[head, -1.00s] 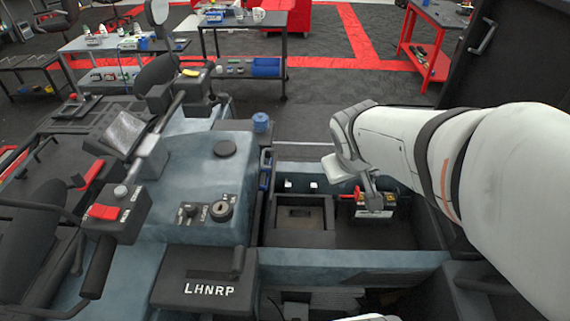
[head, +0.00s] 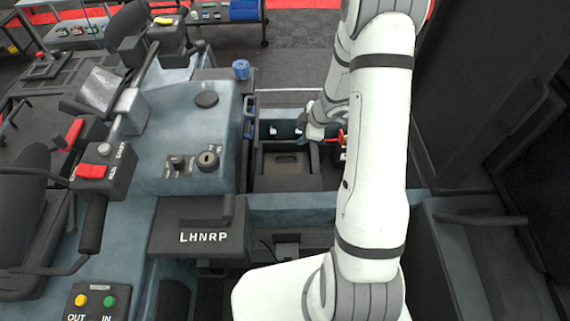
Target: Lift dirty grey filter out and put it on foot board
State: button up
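My gripper (head: 315,122) hangs over the far side of the open bay, seen small and partly covered by my own arm. Its fingertips are too unclear to tell whether they are apart or hold anything. Below and left of it is a black square box (head: 286,167) with a recessed inside and a small dark slot. I cannot make out a dirty grey filter; it may be inside the box or hidden. No part is clearly recognisable as the foot board.
A battery with red parts (head: 343,145) is mostly hidden behind my arm. A blue cap (head: 241,69) stands left of the bay. The bay's blue-grey front wall (head: 290,201) runs nearer me. A control console (head: 190,130) is left, a dark open door panel (head: 455,100) right.

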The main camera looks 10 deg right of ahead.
aim_at(292, 152)
jog(key=shift+n+g+y, duration=0.4)
jog(key=shift+n+g, duration=0.1)
jog(key=shift+g, duration=0.1)
jog(key=x, duration=0.3)
jog(key=s+x, duration=0.1)
jog(key=x, duration=0.2)
jog(key=s+b+x, duration=0.1)
jog(key=x, duration=0.3)
jog(key=shift+d+f, duration=0.1)
jog(key=shift+f, duration=0.3)
grip_shut()
